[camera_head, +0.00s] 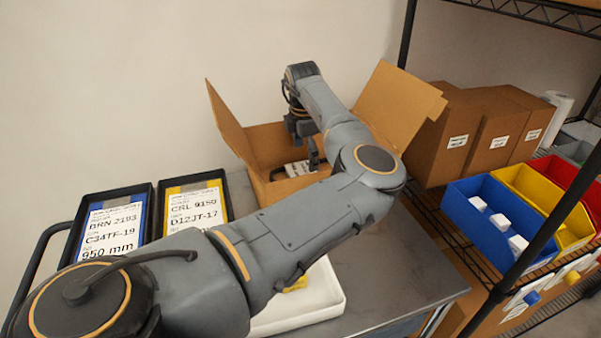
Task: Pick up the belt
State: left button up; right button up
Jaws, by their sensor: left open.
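My left arm comes in from the lower left and reaches over the open cardboard box (288,190) on the metal cart. My left gripper (312,158) is open and points down into the box. Just below and left of its fingers lies a small white and dark item (293,169), partly hidden by the box front and the gripper. It may be the belt, but it is too small to tell. I see no clear contact between the fingers and it. My right gripper is not in view.
Two labelled trays, one blue (110,222) and one yellow (194,203), lie left of the box. A white tray (335,291) with a yellow item sits under my arm. Shelving with cartons (447,140) and coloured bins (500,215) stands right. The cart top (405,268) is clear at right.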

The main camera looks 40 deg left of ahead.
aim_at(308, 171)
pick_arm(q)
jog(key=f, duration=0.2)
jog(key=w+f, duration=0.1)
jog(key=f, duration=0.1)
jog(key=shift+f+p, duration=0.3)
jog(key=shift+f, duration=0.05)
jog(key=c, duration=1)
jog(key=shift+c, duration=0.3)
jog(key=shift+r, duration=0.15)
